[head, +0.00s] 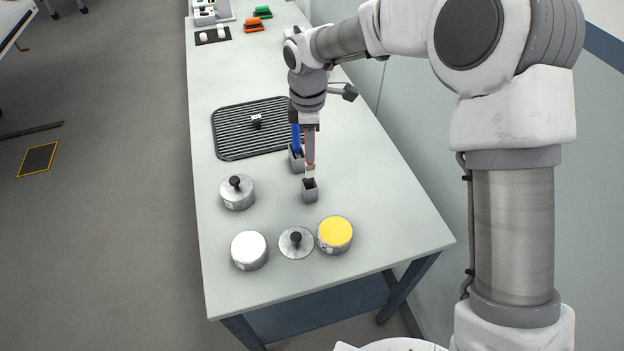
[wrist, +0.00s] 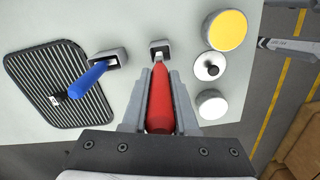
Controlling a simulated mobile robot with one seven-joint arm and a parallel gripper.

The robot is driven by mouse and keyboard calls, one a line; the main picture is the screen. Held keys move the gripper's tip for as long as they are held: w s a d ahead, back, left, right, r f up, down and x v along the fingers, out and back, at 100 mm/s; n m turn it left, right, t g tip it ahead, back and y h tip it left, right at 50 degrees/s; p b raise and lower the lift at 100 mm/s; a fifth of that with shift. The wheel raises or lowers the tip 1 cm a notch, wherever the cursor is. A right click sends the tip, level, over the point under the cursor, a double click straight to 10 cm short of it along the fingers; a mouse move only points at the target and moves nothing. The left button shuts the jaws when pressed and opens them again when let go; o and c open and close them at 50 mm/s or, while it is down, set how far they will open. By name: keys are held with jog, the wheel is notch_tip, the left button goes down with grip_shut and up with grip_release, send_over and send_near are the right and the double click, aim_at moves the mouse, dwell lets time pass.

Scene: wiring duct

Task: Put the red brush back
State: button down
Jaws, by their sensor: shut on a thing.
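My gripper (head: 310,156) is shut on the red brush (wrist: 160,105), whose handle lies between the two fingers (wrist: 161,84) in the wrist view. In the head view only a small red and pale part of the brush (head: 310,169) shows below the fingers. The brush points down at a small grey square holder (head: 310,191), also in the wrist view (wrist: 159,54). Its lower end is at the holder's mouth; I cannot tell whether it is inside. A blue brush (head: 296,135) stands in a second grey holder (head: 296,160), just behind and left; its handle shows in the wrist view (wrist: 88,80).
A ribbed black mat (head: 232,135) with a small dark-knobbed item lies behind. Near the front are a lidded tin (head: 237,196), a white-filled tin (head: 249,250), a loose knobbed lid (head: 296,246) and a yellow-filled tin (head: 335,232). The table's right front is clear.

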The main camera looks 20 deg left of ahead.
aim_at(310, 169)
notch_tip(310, 169, down, 8)
jog(key=shift+f, duration=0.1)
jog(key=c, duration=0.7)
grip_release()
notch_tip(310, 169, up, 12)
jog(key=shift+s+a+r, duration=0.1)
jog(key=shift+a, duration=0.05)
